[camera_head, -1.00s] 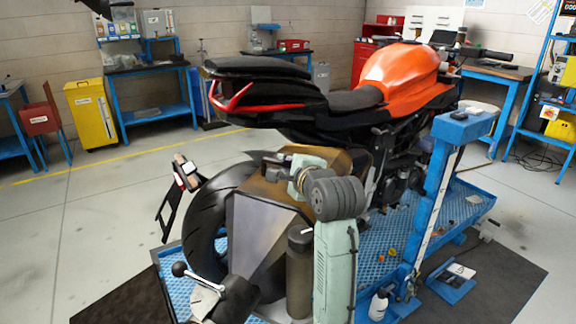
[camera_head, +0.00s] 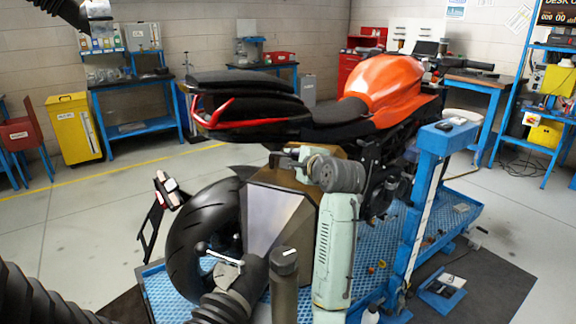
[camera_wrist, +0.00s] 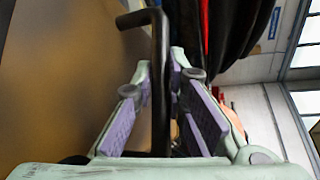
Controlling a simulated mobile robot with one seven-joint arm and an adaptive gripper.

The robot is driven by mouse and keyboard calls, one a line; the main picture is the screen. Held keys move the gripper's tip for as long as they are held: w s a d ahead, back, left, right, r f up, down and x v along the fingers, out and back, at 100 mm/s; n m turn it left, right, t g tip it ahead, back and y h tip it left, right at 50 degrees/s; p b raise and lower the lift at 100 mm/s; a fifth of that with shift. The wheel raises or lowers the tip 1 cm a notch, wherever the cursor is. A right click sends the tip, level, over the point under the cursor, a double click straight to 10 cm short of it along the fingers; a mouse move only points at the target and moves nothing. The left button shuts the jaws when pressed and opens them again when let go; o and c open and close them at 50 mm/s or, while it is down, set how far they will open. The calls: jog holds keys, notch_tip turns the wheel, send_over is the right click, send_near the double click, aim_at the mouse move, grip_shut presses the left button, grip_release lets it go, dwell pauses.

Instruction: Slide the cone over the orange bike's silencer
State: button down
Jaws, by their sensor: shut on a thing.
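The cone (camera_head: 272,222) is a large faceted funnel with a bronze body and a grey face, beside the rear wheel in the head view. Its bronze wall (camera_wrist: 60,80) fills the left of the wrist view. My gripper (camera_head: 288,158) is at the cone's upper edge. In the wrist view its fingers (camera_wrist: 160,105) are shut on the cone's black bar handle (camera_wrist: 159,60). The orange bike (camera_head: 385,85) stands upright behind the cone. I cannot make out its silencer; the cone and my arm cover that area.
The bike's rear tyre (camera_head: 190,235) is close left of the cone. A blue lift post (camera_head: 425,190) rises right of my arm from the blue platform (camera_head: 375,255). Black ribbed hose (camera_head: 25,300) shows at lower left. Grey floor at left (camera_head: 85,225) is clear.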

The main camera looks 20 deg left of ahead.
jog(key=shift+w+r, duration=0.1)
jog(key=shift+r, duration=0.05)
jog(key=c, duration=1.6)
grip_release()
jog(key=v, duration=1.2)
jog(key=shift+f, duration=0.2)
